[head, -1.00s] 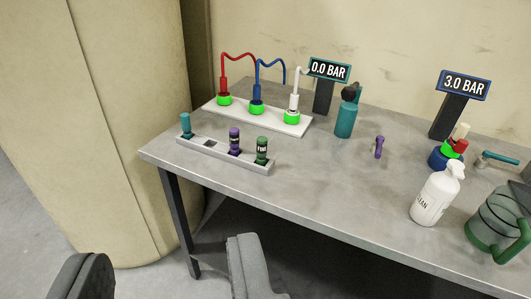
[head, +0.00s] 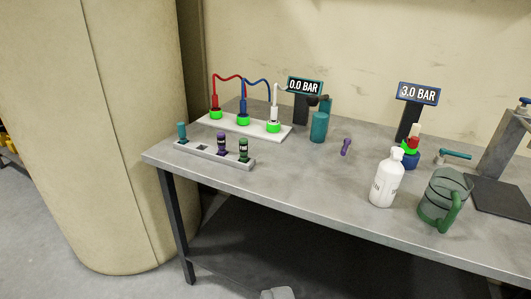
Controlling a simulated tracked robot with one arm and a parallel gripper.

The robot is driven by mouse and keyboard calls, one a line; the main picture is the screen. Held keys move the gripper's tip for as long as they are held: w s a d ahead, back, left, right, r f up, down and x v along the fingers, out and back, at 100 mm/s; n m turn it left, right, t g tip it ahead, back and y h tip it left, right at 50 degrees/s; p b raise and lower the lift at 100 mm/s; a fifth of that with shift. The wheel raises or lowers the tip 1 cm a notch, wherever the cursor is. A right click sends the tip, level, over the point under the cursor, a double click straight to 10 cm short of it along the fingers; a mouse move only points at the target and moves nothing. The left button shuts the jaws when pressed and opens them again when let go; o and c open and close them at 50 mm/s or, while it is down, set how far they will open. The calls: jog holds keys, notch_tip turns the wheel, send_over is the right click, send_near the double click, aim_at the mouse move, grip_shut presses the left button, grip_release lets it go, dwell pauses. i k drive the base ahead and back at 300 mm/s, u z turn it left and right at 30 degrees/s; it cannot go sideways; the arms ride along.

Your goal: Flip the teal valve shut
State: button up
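A small valve with a teal lever handle (head: 456,154) lies toward the right of the grey table, behind the green-handled jug. Its lever points to the right and looks about level; whether it is open or shut I cannot tell. A teal cylinder (head: 319,127) with a dark part above it stands near the teal-framed display reading 0.0 BAR (head: 305,86). Only a grey tip of my gripper (head: 277,293) shows at the bottom edge, well short of the table and apart from everything on it. Its opening is out of view.
A white bottle (head: 386,178) and a jug (head: 444,199) stand at the table's front right. A blue-framed display reads 3.0 BAR (head: 418,94). A rack (head: 198,150) and a white board with hoses (head: 243,127) stand left. A grey stand (head: 503,145) is far right.

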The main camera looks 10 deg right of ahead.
aim_at(442, 150)
jog(key=i, duration=0.5)
jog(key=z, duration=1.4)
jog(key=k, duration=0.65)
jog(key=z, duration=0.4)
jog(key=i, duration=2.25)
jog(key=u, duration=0.55)
